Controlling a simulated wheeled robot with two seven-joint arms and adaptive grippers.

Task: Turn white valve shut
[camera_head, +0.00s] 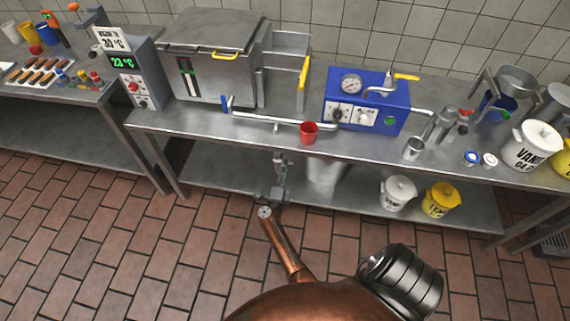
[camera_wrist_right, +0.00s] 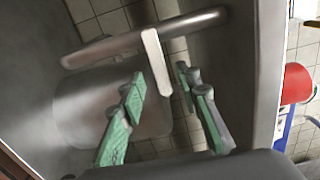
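In the right wrist view the white valve handle (camera_wrist_right: 157,62) is a flat bar at a grey metal pipe (camera_wrist_right: 110,48). My right gripper (camera_wrist_right: 161,84) is open there, with its green-padded fingers apart on either side of the handle's lower end. I cannot tell whether they touch it. In the head view my right gripper (camera_head: 275,191) is small and low, in front of the steel table below its front edge. The white handle cannot be made out there. My left gripper is not in view.
The brick floor in front is clear.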

